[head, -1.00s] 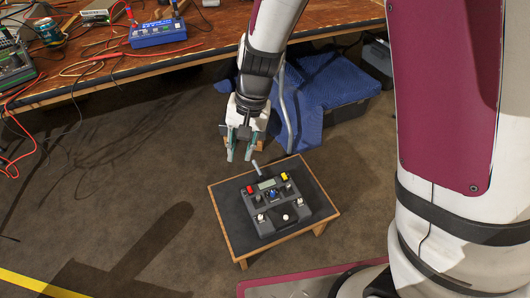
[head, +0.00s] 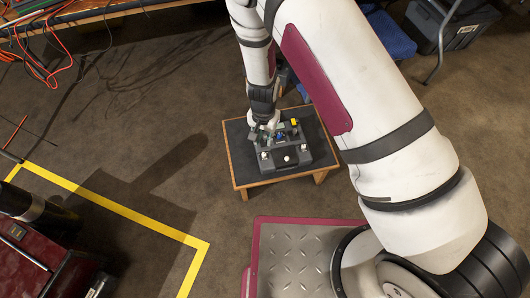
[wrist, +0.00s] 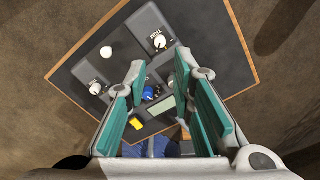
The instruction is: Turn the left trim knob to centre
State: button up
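The dark control box (head: 290,160) sits on the small table. Its left trim knob, white on a pale plate, shows at the box's left front (head: 264,155) and at the upper right of the box in the wrist view (wrist: 158,41), where the picture is turned about half round. A similar white knob (wrist: 96,88) is on the other side. My gripper (head: 266,133) is over the rear left part of the box. In the wrist view its two teal fingers (wrist: 163,82) are apart, with the left trim knob beyond the tips. The knob's pointer direction is too small to tell.
A white ball-like button (wrist: 106,52), a blue knob (wrist: 149,95), a yellow part (wrist: 135,124) and a display (wrist: 160,107) are also on the box. The wood-edged table (head: 245,175) has bare top around it. Open floor lies left.

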aim_at(264, 154)
notch_tip(264, 154, down, 10)
jog(key=b, duration=0.3)
jog(key=shift+f, duration=0.1)
grip_shut()
